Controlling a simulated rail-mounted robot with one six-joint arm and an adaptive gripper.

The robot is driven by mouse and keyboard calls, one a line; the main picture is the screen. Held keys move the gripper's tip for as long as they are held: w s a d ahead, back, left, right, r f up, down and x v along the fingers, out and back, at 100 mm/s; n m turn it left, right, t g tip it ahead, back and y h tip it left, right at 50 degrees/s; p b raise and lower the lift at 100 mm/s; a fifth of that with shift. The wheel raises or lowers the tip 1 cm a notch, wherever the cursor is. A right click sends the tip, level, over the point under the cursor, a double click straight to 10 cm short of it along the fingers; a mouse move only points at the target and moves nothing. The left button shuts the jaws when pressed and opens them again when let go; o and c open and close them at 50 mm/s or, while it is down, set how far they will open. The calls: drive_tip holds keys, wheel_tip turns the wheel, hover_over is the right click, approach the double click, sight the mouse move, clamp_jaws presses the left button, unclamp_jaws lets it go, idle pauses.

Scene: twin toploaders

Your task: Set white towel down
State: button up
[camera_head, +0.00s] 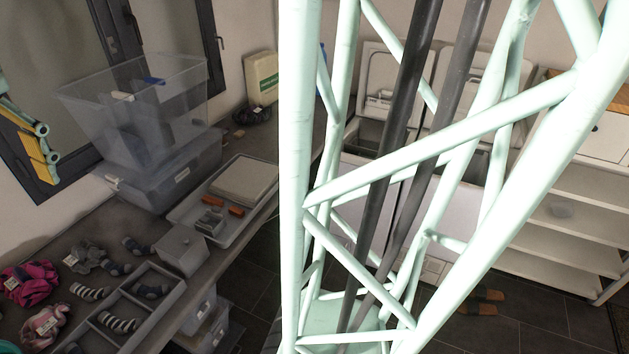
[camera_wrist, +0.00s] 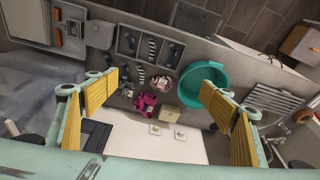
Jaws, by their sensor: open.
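My gripper (camera_wrist: 160,90) is open in the wrist view, with its yellow-padded fingers wide apart and nothing between them. Part of it (camera_head: 38,148) shows at the left edge of the head view, above the counter near the window. I cannot make out a white towel for certain in either view. A small cream block-like item (camera_wrist: 169,120) lies on the counter beside a pink garment (camera_wrist: 145,104) in the wrist view; I cannot tell whether it is folded cloth. My own pale lattice frame hides much of the head view's middle.
The counter holds a divided sock tray (camera_head: 137,308), a clear bin (camera_head: 85,95) on a grey box and a shallow tray (camera_head: 178,212). A teal basin (camera_wrist: 188,90) stands close to one finger in the wrist view. Toploaders (camera_head: 385,70) with raised lids stand at the back.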

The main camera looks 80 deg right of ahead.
drive_tip(key=s+a+f, duration=0.1)
drive_tip(key=s, duration=0.9)
drive_tip(key=s+a+f+t, duration=0.1)
drive_tip(key=s, duration=1)
drive_tip(key=shift+s+a+n, duration=0.3)
drive_tip(key=shift+a, duration=0.05)
drive_tip(key=w+d+f+t+b, duration=0.1)
drive_tip(key=w+d+f+t, duration=0.3)
drive_tip(key=w, duration=0.9)
drive_tip(key=w+d+f+g+h, duration=0.15)
drive_tip(key=w+f, duration=0.45)
drive_tip(key=w, duration=0.6)
drive_tip(key=w+d+f+t+y+b, duration=0.15)
drive_tip(key=w+d+f, duration=0.35)
drive_tip(key=w, duration=0.8)
drive_tip(key=w+d+f+m+t+h, duration=0.1)
drive_tip(key=w+d+f+t, duration=0.3)
drive_tip(key=w+f, duration=0.8)
drive_tip(key=d+f+t, duration=0.1)
drive_tip(key=d+f, duration=0.2)
drive_tip(key=f, duration=0.5)
drive_tip(key=d+f+m+h+b, duration=0.1)
drive_tip(key=d+f, duration=0.2)
drive_tip(key=f, duration=0.5)
drive_tip(key=shift+s+d+f+t, duration=0.15)
drive_tip(key=shift+s+d+t, duration=0.15)
drive_tip(key=shift+d+t, duration=0.1)
